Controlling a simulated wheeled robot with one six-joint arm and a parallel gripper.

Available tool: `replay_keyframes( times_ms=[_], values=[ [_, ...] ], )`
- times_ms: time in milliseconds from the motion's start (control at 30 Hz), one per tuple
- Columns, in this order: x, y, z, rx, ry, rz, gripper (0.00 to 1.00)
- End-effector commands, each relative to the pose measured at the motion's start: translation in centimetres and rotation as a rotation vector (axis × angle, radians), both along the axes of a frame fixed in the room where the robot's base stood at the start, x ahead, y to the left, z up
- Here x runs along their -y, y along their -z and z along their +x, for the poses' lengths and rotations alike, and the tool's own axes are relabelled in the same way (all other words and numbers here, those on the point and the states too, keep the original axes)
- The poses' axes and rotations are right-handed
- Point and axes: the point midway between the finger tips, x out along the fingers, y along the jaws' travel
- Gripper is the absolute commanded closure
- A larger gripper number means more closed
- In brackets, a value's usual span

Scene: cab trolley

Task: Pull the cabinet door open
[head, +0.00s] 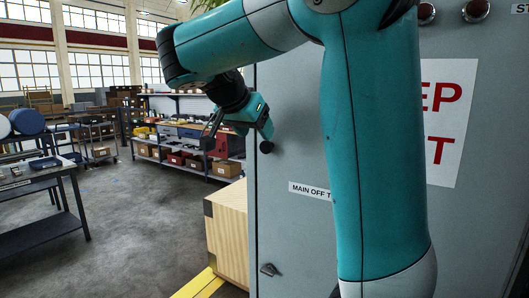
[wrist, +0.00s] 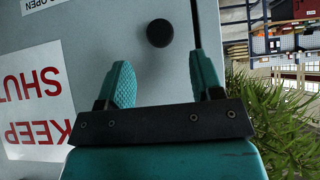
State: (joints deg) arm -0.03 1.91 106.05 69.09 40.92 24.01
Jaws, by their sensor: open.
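The grey cabinet door (head: 290,225) fills the right of the head view, and I see no clear gap at its edge. It also fills the left of the wrist view (wrist: 80,30). A round black knob (head: 266,147) sits near its left edge. In the wrist view the knob (wrist: 159,33) lies ahead of the fingertips, sideways between them, and nothing touches it. My gripper (head: 239,136) is open and empty, close to the knob. In the wrist view its two teal fingers (wrist: 163,75) stand apart, one over the door and one near the door's edge.
A small latch (head: 268,270) sits low on the door. A wooden crate (head: 228,232) stands left of the cabinet, by a yellow floor line (head: 198,284). A plant (wrist: 280,120) shows beside the cabinet. Benches and shelves stand farther back; the grey floor (head: 140,210) between is clear.

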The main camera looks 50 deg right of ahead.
Motion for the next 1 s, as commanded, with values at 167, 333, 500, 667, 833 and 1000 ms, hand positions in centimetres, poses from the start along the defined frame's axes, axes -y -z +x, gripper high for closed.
replay_keyframes(
  times_ms=[167, 333, 500, 667, 833, 1000],
  values=[
    [2.6, 2.5, 0.1, -0.004, 0.004, 0.002, 0.4],
    [4.0, 3.9, 0.3, -0.002, 0.002, 0.001, 0.4],
    [4.4, 4.4, 0.3, 0.0, 0.0, 0.001, 0.4],
    [4.4, 4.5, 0.4, 0.001, -0.001, 0.001, 0.4],
    [4.4, 4.5, 0.4, 0.001, -0.001, 0.001, 0.65],
    [4.4, 4.5, 0.4, 0.001, -0.001, 0.001, 1.0]
  ],
)
